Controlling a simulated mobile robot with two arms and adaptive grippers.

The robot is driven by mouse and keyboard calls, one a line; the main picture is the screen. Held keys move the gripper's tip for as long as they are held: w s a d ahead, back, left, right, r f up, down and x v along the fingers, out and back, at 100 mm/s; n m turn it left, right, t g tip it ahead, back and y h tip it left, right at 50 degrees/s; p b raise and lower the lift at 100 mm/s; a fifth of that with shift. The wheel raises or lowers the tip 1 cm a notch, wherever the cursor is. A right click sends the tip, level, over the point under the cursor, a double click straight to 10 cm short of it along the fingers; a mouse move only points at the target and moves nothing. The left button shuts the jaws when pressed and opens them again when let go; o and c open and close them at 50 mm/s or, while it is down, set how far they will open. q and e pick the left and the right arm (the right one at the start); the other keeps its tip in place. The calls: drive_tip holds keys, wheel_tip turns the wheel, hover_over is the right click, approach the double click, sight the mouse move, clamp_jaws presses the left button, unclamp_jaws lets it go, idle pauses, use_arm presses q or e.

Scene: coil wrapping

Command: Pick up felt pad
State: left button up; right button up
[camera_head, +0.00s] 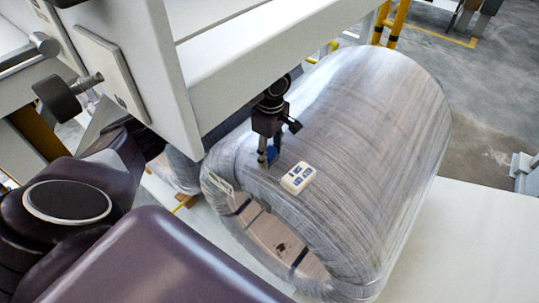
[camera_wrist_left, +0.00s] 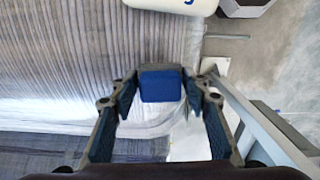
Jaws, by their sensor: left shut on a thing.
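A small blue block, which I take to be the felt pad (camera_wrist_left: 160,84), is between the fingertips of my left gripper (camera_wrist_left: 160,88) in the left wrist view. The gripper is shut on it. In the head view, my left gripper (camera_head: 268,153) points down at the near upper edge of the large wrapped coil (camera_head: 360,140), with a bit of blue at its fingertips. I cannot tell whether the pad touches the coil. My right gripper is not in view.
A white machine frame (camera_head: 260,60) spans above and behind the gripper. A white flat surface (camera_head: 470,240) lies to the right of the coil. Yellow posts (camera_head: 392,22) stand behind.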

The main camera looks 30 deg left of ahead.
sight(271, 152)
use_arm(q)
drive_tip(key=shift+r, duration=0.15)
drive_tip(key=shift+r, duration=0.35)
wheel_tip(271, 152, up, 8)
drive_tip(key=b, duration=0.3)
drive_tip(key=shift+r, duration=0.55)
